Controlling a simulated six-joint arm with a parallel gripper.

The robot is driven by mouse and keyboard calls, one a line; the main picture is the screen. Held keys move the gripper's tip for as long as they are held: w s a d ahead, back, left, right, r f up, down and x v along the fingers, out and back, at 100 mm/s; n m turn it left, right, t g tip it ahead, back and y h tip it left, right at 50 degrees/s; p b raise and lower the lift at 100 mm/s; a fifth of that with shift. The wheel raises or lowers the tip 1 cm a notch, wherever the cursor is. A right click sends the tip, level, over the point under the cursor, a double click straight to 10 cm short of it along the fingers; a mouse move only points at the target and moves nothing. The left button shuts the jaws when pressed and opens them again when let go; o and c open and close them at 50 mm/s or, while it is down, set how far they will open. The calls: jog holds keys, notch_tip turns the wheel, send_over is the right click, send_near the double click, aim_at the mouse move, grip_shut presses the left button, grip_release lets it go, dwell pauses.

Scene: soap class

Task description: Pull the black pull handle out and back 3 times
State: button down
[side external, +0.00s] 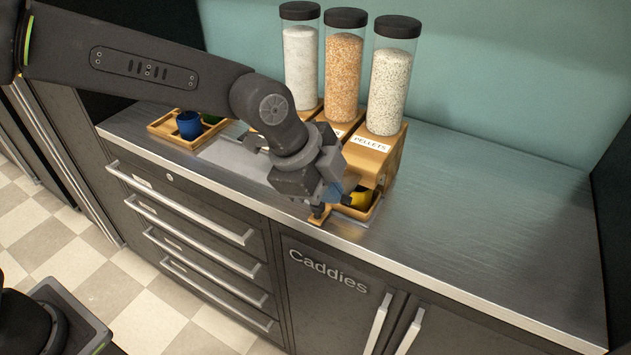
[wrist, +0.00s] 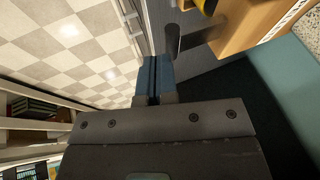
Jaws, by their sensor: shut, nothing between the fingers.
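A small black piece that looks like the pull handle (side external: 317,211) stands at the front of the wooden dispenser (side external: 372,152) labelled "PELLETS", near the counter's front edge. In the wrist view the black handle (wrist: 173,40) shows as a dark upright shape just beyond my fingertips. My gripper (side external: 332,195) is low over the counter edge, beside the handle. Its bluish fingers (wrist: 154,62) are together with nothing between them. Whether they touch the handle I cannot tell. A yellow cup (side external: 361,198) sits under the dispenser, partly hidden by my gripper.
Several clear canisters with black lids stand on wooden dispensers; the right one (side external: 391,85) holds pale pellets. A wooden tray (side external: 160,128) with a blue cup (side external: 189,125) is at the left. The steel counter (side external: 480,220) is clear at the right. Drawers and a "Caddies" cabinet (side external: 325,300) are below.

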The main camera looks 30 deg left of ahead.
aim_at(347, 184)
jog(key=shift+w+f, duration=0.2)
jog(key=shift+w, duration=0.15)
jog(key=shift+w, duration=1.9)
